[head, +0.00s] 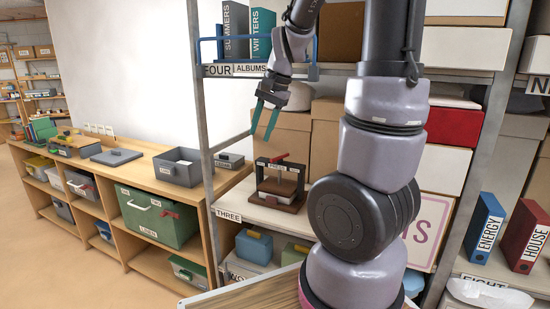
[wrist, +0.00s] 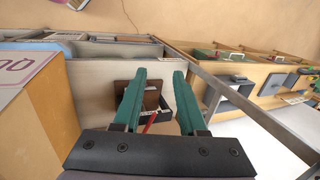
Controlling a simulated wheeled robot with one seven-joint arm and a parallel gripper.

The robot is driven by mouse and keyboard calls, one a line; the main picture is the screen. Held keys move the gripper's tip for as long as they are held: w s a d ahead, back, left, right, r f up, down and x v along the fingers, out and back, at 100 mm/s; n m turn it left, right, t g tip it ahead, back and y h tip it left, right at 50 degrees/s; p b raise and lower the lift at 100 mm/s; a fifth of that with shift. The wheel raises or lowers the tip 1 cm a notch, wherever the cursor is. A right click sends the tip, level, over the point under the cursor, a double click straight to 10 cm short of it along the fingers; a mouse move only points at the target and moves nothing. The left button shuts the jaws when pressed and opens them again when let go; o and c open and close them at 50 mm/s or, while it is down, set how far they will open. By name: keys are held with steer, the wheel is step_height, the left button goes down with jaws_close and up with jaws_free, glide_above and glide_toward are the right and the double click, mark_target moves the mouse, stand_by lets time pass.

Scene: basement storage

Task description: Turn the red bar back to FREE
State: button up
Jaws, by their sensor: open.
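A small dark press (head: 290,190) with a brown base stands on the shelf labelled THREE. A red bar (head: 278,158) lies slantwise across its top, above a label that seems to read PRESS. No FREE marking is readable. My gripper (head: 261,135), with green fingers, is open and empty, above the press and apart from it. In the wrist view the open fingers (wrist: 159,75) point over the shelf. The red bar (wrist: 150,122) shows between them, partly hidden by the gripper body, with the press (wrist: 124,92) behind.
A grey shelf post (head: 205,150) stands left of the press. Cardboard boxes (head: 285,137) stand behind it. The shelf labelled FOUR, with SUMMERS and WINTERS albums (head: 248,35), is above. A wooden bench (head: 140,165) with grey bins is at left.

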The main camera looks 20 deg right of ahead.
steer(key=w+d+f+m+g+h, duration=0.2)
steer(key=w+f, duration=0.1)
steer(key=f, duration=0.4)
steer(key=w+d+f+m+g+h, duration=0.1)
steer(key=w+d+f, duration=0.15)
steer(key=f, duration=0.55)
steer(key=t+h, duration=0.4)
steer(key=h, duration=0.9)
glide_toward(280, 159)
steer(key=x, duration=0.6)
steer(key=w+x, duration=0.1)
steer(key=x, duration=0.2)
steer(key=shift+r, duration=0.15)
steer(key=shift+a, duration=0.1)
jaws_close()
